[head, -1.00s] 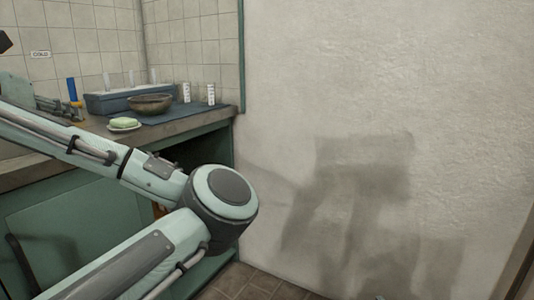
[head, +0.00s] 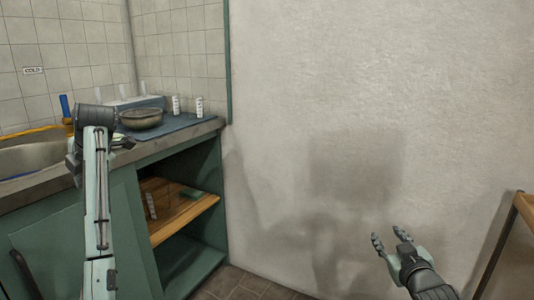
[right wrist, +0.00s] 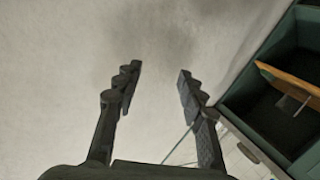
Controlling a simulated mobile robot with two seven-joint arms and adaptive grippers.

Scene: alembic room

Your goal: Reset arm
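My right gripper (head: 389,236) is at the lower right of the head view, in front of the bare wall. Its two fingers are spread with nothing between them. The right wrist view also shows the open, empty fingers (right wrist: 157,72) with the pale wall beyond. My left arm stands nearly upright at the left of the head view, in front of the counter. Its dark joints are near the sink, but I cannot make out its gripper's fingers.
The counter (head: 50,187) holds a sink (head: 30,157), a bowl (head: 141,118) and white labelled containers (head: 176,105). Below is an open cabinet with a wooden shelf (head: 185,217), also in the right wrist view (right wrist: 290,82). A wood-edged panel (head: 510,245) stands at right. Space before the wall looks clear.

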